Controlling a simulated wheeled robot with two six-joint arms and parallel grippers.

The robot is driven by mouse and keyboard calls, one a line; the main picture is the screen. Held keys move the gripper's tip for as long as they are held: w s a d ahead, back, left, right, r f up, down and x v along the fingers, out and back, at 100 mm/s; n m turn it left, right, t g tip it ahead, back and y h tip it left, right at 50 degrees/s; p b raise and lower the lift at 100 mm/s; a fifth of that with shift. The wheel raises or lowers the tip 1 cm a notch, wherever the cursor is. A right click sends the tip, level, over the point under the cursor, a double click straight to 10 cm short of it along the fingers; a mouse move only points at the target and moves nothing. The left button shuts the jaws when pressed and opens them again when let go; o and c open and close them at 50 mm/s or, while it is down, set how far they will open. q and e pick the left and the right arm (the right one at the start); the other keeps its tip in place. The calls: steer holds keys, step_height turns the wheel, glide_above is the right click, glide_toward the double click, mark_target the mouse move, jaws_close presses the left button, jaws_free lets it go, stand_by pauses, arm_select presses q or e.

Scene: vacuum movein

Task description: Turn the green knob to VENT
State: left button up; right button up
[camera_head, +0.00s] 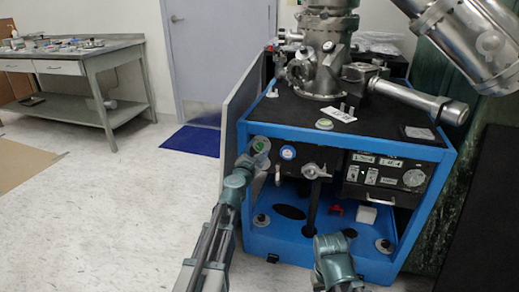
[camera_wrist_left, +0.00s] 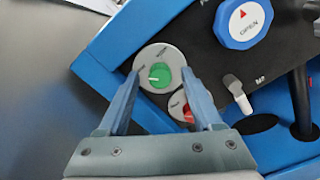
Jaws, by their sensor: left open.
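The green knob (camera_wrist_left: 160,76) sits on a round grey dial plate with small labels too blurred to read. A short white mark on the knob points toward picture left in the left wrist view. In the head view the green knob (camera_head: 260,145) is at the upper left of the blue cart's front. My left gripper (camera_wrist_left: 160,74) is open, its fingers on either side of the knob; I cannot tell whether they touch it. In the head view the left gripper (camera_head: 251,158) partly covers the dial. My right gripper (camera_head: 331,243) is low before the cart, its jaws unclear.
A red knob (camera_wrist_left: 188,113) on a smaller plate sits close by, partly behind a left finger. A blue OPEN knob (camera_wrist_left: 243,22) and a grey lever (camera_wrist_left: 236,90) are to the right. The blue cart (camera_head: 375,150) carries metal vacuum parts.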

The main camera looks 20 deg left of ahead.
arm_select(q)
steer(key=shift+w, duration=0.15)
jaws_close()
steer(key=shift+m, duration=0.3)
steer(key=m, duration=1.7)
stand_by(0.4)
steer(key=shift+m, duration=0.3)
